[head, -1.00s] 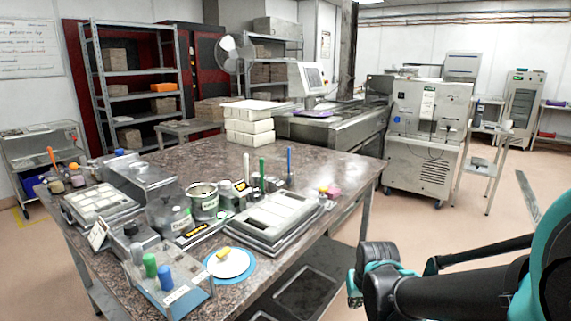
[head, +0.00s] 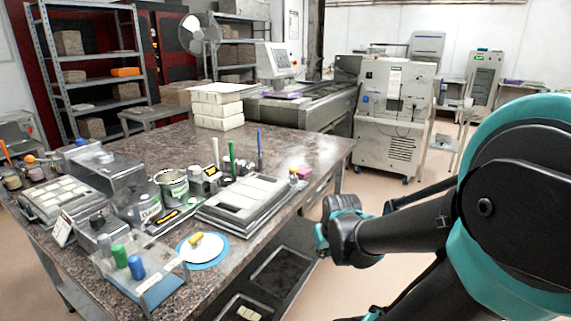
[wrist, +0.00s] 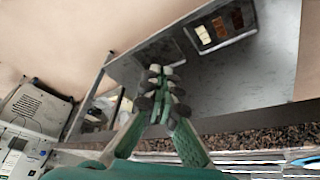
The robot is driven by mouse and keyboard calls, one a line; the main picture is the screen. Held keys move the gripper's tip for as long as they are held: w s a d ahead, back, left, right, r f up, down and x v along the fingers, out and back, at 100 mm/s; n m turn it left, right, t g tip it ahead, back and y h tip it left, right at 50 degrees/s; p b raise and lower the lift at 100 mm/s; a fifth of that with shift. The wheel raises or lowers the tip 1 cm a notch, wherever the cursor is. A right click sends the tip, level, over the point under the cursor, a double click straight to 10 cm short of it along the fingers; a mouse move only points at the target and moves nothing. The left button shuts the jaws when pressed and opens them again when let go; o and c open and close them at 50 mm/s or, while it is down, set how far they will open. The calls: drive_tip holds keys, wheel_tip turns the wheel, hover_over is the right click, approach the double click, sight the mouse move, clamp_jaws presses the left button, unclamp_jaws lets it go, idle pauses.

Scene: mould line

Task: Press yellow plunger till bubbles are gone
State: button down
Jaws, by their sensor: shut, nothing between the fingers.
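A small yellow piece (head: 197,238) sits on a white disc with a blue rim (head: 215,255) near the table's front edge. I cannot tell whether this is the plunger. Beside it stands a clear rack (head: 157,285) with a pale, a green (head: 120,256) and a blue (head: 137,268) knob. No bubbles can be made out. In the wrist view my gripper (wrist: 166,84) is shut and empty, apart from these things. It appears over the lower shelf (wrist: 252,90), beyond the table's edge. In the head view my arm is at the right and the fingertips cannot be made out.
The speckled table (head: 290,140) carries a grey mould tray (head: 250,200), a labelled can (head: 173,188), upright coloured sticks and stacked white boxes (head: 217,106). A dark tray with small blocks (wrist: 234,42) lies on the lower shelf. A large machine (head: 393,120) stands behind.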

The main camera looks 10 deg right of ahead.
sight(294, 169)
drive_tip(key=w+a+r+n+t, duration=0.1)
drive_tip(key=w+r+n, duration=0.2)
drive_tip(key=w+r, duration=0.5)
drive_tip(key=w+a+r+n+t, duration=0.1)
drive_tip(key=w+r+n+t, duration=0.1)
drive_tip(key=w+r, duration=0.6)
drive_tip(key=w+a+r+n+t+y, duration=0.1)
drive_tip(key=w+r+n, duration=0.3)
drive_tip(key=w, duration=1.5)
wheel_tip(294, 169, up, 4)
drive_tip(key=shift+a+r, duration=0.2)
drive_tip(key=shift+a, duration=0.15)
drive_tip(key=shift+f, duration=0.1)
drive_tip(key=shift+f, duration=4.35)
drive_tip(key=shift+f, duration=0.1)
drive_tip(key=shift+f, duration=0.3)
drive_tip(key=shift+f, duration=0.9)
drive_tip(key=shift+r, duration=1.35)
